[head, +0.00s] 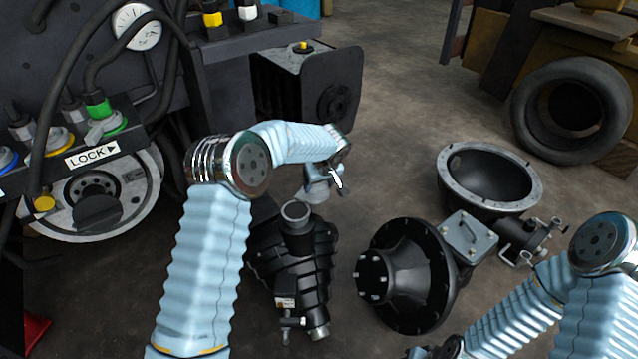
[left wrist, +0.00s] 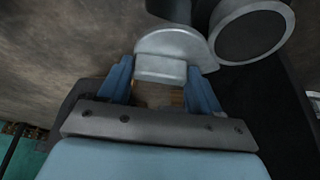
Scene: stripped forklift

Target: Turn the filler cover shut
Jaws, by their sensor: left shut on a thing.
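The black ribbed housing (head: 290,255) lies on the floor in the middle of the head view, with a round grey filler neck (head: 296,212) pointing up at its top. My left gripper (head: 318,188) is just right of and above the neck. In the left wrist view its two blue fingers (left wrist: 162,85) are shut on a pale grey rounded cover (left wrist: 172,50). The cover is beside the dark round mouth of the neck (left wrist: 254,36), which stays uncovered. I cannot tell how the cover joins the neck.
A black bell-shaped part (head: 408,275) and a wide open housing (head: 490,178) lie to the right. A tyre (head: 572,108) is at the back right. The dark machine with hoses and a LOCK label (head: 92,156) stands at the left. Bare floor (head: 400,120) lies behind.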

